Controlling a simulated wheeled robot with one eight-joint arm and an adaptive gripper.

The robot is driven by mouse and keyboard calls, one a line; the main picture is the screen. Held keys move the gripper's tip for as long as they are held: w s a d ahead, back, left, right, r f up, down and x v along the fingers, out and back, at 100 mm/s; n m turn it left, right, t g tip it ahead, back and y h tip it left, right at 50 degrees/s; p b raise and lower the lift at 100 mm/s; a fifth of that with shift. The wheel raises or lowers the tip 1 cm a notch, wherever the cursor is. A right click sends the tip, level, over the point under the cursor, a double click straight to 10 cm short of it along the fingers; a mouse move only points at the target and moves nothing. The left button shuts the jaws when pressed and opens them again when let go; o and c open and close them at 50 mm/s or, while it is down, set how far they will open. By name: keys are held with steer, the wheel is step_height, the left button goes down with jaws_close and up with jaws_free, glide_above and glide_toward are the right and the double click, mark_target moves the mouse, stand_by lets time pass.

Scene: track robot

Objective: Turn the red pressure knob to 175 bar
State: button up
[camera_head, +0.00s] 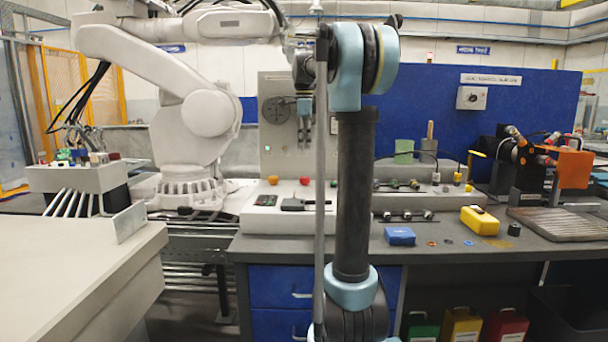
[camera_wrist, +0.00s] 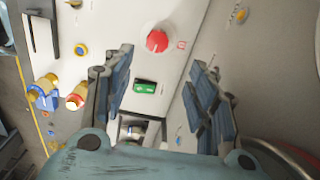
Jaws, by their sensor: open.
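The red knob (camera_wrist: 157,41) is a round cap on a pale panel (camera_wrist: 190,20) in the wrist view. It sits beyond the fingertips, near the top of the picture, with a small red mark to its right. In the head view a small red knob (camera_head: 304,181) stands on the light console (camera_head: 285,222), beside an orange-red one (camera_head: 273,180); I cannot tell which matches the wrist view. My gripper (camera_wrist: 160,88) is open, with nothing between its dark blue-grey pads. In the head view my gripper (camera_head: 304,138) hangs above the console, apart from the knobs. No scale numbers are readable.
A green switch (camera_wrist: 144,87) shows between the fingers, and yellow-collared buttons (camera_wrist: 75,100) lie left of them. On the bench are a blue box (camera_head: 400,236) and a yellow case (camera_head: 479,221). A large white robot arm (camera_head: 165,75) stands at the left.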

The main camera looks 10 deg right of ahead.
mark_target(304, 177)
steer(key=r+n, duration=0.1)
steer(key=n, duration=0.5)
steer(key=r+n, duration=0.1)
steer(key=n, duration=0.5)
steer(key=r+n, duration=0.2)
steer(key=n, duration=0.4)
steer(key=shift+s+r, duration=0.1)
steer(key=shift+s, duration=0.1)
step_height(304, 177, down, 17)
steer(key=shift+f, duration=0.15)
steer(key=shift+c, duration=0.4)
steer(key=shift+n, duration=0.3)
steer(key=c, duration=1)
